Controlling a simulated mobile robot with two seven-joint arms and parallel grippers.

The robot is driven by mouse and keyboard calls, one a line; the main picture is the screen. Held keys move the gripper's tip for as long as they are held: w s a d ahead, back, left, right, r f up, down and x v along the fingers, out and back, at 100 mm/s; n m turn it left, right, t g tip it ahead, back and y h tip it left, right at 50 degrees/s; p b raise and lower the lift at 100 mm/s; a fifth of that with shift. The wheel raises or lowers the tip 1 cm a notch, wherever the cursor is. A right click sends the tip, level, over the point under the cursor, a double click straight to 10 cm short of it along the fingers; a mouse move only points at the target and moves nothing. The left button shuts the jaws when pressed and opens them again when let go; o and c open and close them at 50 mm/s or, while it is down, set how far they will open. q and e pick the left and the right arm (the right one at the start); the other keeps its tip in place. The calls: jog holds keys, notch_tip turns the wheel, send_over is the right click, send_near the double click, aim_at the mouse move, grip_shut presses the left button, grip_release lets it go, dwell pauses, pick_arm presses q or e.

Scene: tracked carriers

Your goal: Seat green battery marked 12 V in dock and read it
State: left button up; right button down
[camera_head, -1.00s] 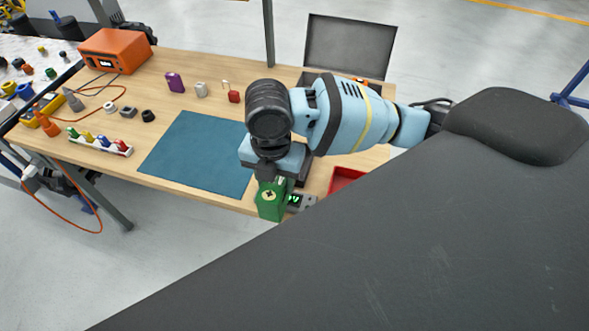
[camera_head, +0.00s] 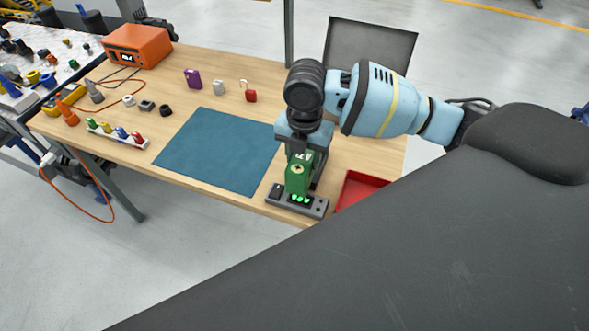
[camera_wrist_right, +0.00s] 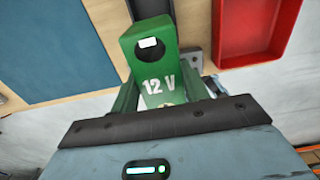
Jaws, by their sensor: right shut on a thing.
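The green battery (camera_head: 297,178) is upright at the front edge of the bench, with its lower end at the dock (camera_head: 318,208). Whether it is fully down in the dock cannot be told. The dock's small display (camera_head: 300,198) is lit green, its characters too small to read. My right gripper (camera_head: 299,160) is shut on the battery from above. In the right wrist view the battery (camera_wrist_right: 158,70) shows a white 12 V marking between the fingers of the gripper (camera_wrist_right: 160,98). My left gripper is not in view.
A red tray (camera_head: 362,190) lies right of the dock, and a blue mat (camera_head: 218,150) left of it. Purple (camera_head: 193,78), white (camera_head: 218,88) and red (camera_head: 251,96) pieces stand behind the mat. An open grey case lid (camera_head: 370,48) rises at the back right.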

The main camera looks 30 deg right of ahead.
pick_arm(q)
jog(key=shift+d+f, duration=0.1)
pick_arm(e)
jog(key=shift+w+d+f, duration=0.1)
jog(key=shift+w+d, duration=1.7)
jog(key=shift+d, duration=0.3)
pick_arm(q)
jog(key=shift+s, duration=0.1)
